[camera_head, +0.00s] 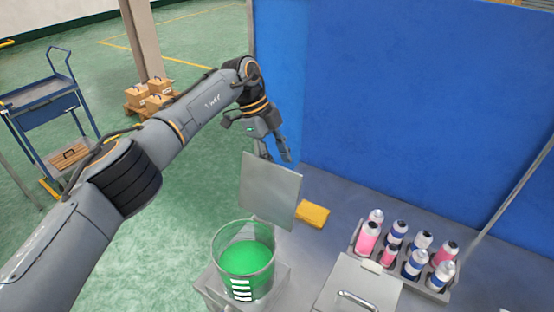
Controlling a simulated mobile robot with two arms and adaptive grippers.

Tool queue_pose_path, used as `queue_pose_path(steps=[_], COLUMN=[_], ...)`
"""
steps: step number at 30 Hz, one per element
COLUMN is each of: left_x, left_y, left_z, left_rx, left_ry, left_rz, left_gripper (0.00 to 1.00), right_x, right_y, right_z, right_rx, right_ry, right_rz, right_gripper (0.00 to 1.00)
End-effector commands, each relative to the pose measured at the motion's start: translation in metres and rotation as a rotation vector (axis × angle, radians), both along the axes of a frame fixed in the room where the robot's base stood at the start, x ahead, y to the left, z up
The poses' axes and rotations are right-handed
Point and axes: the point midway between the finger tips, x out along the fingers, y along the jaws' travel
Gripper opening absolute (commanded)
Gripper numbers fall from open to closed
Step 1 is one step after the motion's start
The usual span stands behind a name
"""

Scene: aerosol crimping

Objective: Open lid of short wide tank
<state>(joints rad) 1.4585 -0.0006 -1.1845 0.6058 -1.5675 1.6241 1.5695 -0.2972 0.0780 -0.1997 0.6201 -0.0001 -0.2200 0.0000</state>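A grey square lid plate (270,189) stands upright and tilted at the back of a low grey box (279,285). A clear container with green liquid (245,262) and white level marks stands at this box, in front of the plate; whether it sits on or in the box I cannot tell. Another grey lid with a bar handle (357,284) lies flat on a box to the right. My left gripper (274,151) points down just above and behind the plate's top edge, fingers apart with nothing between them. Contact with the plate cannot be told. My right gripper is not in view.
A grey tray (434,292) with several pink and blue-white bottles stands at the right. A yellow block (312,214) lies behind the plate. A blue panel (420,100) closes off the back. A blue cart (42,105) and cartons (150,98) stand on the floor, far left.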

Motion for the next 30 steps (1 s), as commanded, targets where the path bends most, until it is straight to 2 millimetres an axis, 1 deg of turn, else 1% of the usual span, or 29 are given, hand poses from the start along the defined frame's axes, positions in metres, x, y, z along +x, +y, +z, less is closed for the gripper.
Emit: queue_pose_path(steps=[1, 6, 9, 13, 16, 21, 24, 27, 30], left_x=[-0.003, -0.003, -0.002, -0.001, 0.002, 0.006, 0.008, 0.009, 0.01], left_y=[-0.001, -0.001, -0.001, 0.003, 0.01, 0.023, 0.03, 0.036, 0.04], left_z=[-0.015, -0.015, -0.014, -0.004, 0.014, 0.055, 0.076, 0.093, 0.105], left_rx=[0.005, 0.005, 0.004, 0.003, 0.002, -0.001, 0.0, -0.002, -0.002], left_ry=[0.01, 0.011, 0.01, 0.007, 0.005, -0.004, -0.005, -0.005, -0.006], left_rz=[-0.001, -0.001, 0.0, 0.001, 0.002, 0.004, 0.004, 0.002, 0.002], left_gripper=[0.34, 0.34, 0.34, 0.34, 0.34, 0.34, 0.34, 0.34, 0.34], right_x=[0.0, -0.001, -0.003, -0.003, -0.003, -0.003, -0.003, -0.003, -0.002], right_y=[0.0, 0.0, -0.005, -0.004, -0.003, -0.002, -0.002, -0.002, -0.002], right_z=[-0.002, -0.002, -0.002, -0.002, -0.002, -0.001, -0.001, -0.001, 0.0], right_rx=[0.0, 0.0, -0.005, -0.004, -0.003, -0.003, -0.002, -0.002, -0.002], right_ry=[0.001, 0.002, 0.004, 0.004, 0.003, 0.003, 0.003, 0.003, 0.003], right_rz=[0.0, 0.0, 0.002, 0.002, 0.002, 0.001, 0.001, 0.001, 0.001], right_gripper=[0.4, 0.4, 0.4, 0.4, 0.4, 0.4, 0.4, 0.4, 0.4])
